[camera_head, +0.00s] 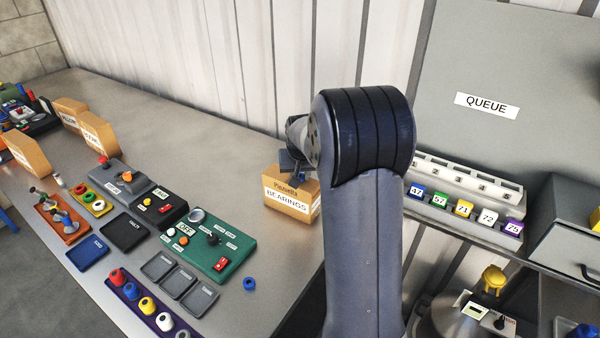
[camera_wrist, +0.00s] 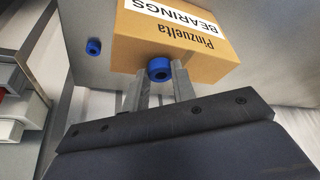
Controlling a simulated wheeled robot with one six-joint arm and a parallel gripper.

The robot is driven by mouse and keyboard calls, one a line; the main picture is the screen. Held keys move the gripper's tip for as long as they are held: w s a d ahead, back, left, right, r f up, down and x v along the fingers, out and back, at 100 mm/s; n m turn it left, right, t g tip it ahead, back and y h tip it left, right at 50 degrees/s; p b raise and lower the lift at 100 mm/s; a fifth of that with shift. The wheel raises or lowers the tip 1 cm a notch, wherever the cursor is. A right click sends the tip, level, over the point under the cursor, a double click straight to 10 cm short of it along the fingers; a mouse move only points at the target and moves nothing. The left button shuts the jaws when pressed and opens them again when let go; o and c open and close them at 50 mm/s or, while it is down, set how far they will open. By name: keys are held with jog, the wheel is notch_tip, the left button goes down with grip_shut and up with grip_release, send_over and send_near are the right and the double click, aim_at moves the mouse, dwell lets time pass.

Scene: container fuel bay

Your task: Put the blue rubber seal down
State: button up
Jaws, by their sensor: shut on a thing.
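A small blue ring, the blue rubber seal (camera_wrist: 160,69), is between the fingertips of my gripper (camera_wrist: 156,82) in the wrist view. A similar blue ring (camera_head: 249,284) lies on the bench and also shows in the wrist view (camera_wrist: 93,47).
The grey bench (camera_head: 170,115) is bare behind the panels. A green panel (camera_head: 210,244), small grey trays (camera_head: 180,281) and a purple rack (camera_head: 147,307) of coloured pieces stand left of the loose ring. A QUEUE board (camera_head: 487,104) and a numbered rack (camera_head: 465,208) are at the right.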

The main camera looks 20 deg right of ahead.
jog(key=shift+f, duration=0.1)
jog(key=o, duration=1)
jog(key=shift+c, duration=0.2)
jog(key=shift+r, duration=0.25)
jog(key=b+v, duration=0.1)
jog(key=v, duration=1.1)
jog(key=shift+b, duration=0.4)
jog(key=shift+a+f, duration=0.1)
jog(key=shift+f, duration=0.05)
